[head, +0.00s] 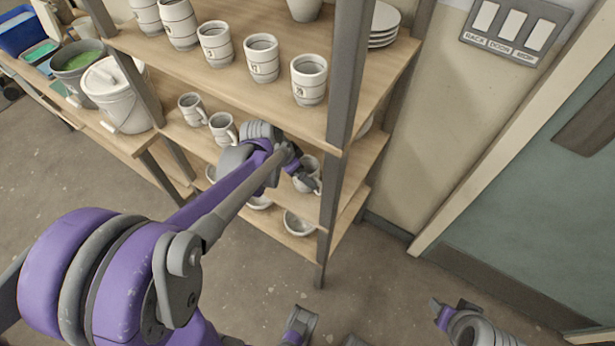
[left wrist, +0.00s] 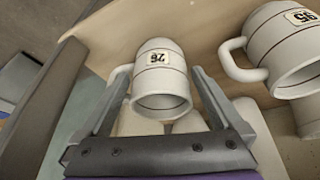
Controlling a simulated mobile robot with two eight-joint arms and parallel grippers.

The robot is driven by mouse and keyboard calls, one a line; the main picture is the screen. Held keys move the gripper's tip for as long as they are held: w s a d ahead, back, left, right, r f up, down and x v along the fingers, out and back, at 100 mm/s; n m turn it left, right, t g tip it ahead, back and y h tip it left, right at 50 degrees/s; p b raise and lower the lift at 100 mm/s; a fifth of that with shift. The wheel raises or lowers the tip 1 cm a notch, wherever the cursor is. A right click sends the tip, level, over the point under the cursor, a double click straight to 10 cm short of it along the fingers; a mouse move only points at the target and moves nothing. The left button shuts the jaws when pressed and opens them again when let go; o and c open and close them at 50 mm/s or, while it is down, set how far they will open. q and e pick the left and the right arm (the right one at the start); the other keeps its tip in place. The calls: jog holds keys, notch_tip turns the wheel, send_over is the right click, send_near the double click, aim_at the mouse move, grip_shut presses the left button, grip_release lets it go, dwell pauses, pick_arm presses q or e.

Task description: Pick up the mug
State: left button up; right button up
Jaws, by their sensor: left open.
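A white mug with dark bands and a small number label shows in the left wrist view (left wrist: 161,72), between the two fingers of my left gripper (left wrist: 142,98). The fingers are apart, one on each side of it, and no grip is visible. Its handle is on the left side in that view. In the head view a mug (head: 310,170) stands on the middle shelf by the right post, and my left gripper (head: 304,183) is at it, partly covering it. Part of my right arm's end (head: 443,312) shows at the bottom right; its jaw opening is unclear.
A second labelled mug (left wrist: 285,50) is close on the right in the left wrist view. More mugs (head: 222,128) share the shelf (head: 178,130). Cups (head: 309,79) stand above, bowls (head: 299,223) below. The shelf's post (head: 341,100) is close to my left gripper.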

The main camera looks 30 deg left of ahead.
pick_arm(q)
jog(key=shift+w+d+f, duration=0.1)
jog(key=shift+f, duration=0.45)
jog(key=c, duration=1.4)
jog(key=shift+r, duration=0.15)
jog(key=shift+c, duration=0.2)
